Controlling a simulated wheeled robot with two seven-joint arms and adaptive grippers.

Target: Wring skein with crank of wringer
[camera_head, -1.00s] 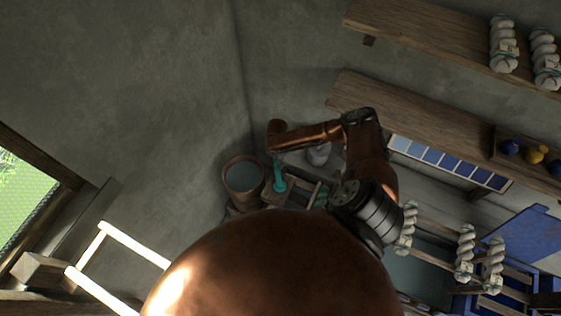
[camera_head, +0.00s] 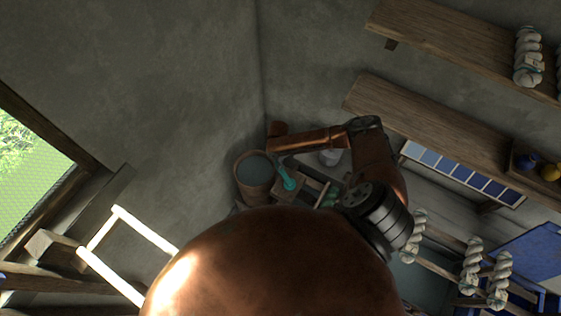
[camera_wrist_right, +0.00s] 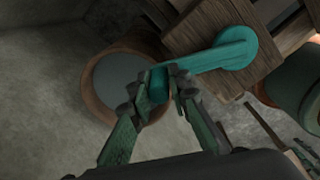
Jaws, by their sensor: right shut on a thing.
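The teal crank (camera_head: 289,181) of the wringer shows in the head view below the end of my right arm. In the right wrist view the crank arm (camera_wrist_right: 225,56) runs from a round hub, on the wringer's wooden block (camera_wrist_right: 207,25), down left to its grip (camera_wrist_right: 158,84). My right gripper (camera_wrist_right: 160,88) is shut on this grip, with green fingers on both sides of it. No skein on the wringer can be made out. My left gripper is not in view.
A brown tub (camera_head: 254,176) of greyish liquid stands beside the wringer, under my right gripper in the wrist view. White skeins (camera_head: 470,265) hang on a rack at right. Wooden shelves (camera_head: 450,125) line the wall. A pale frame (camera_head: 112,245) stands at left.

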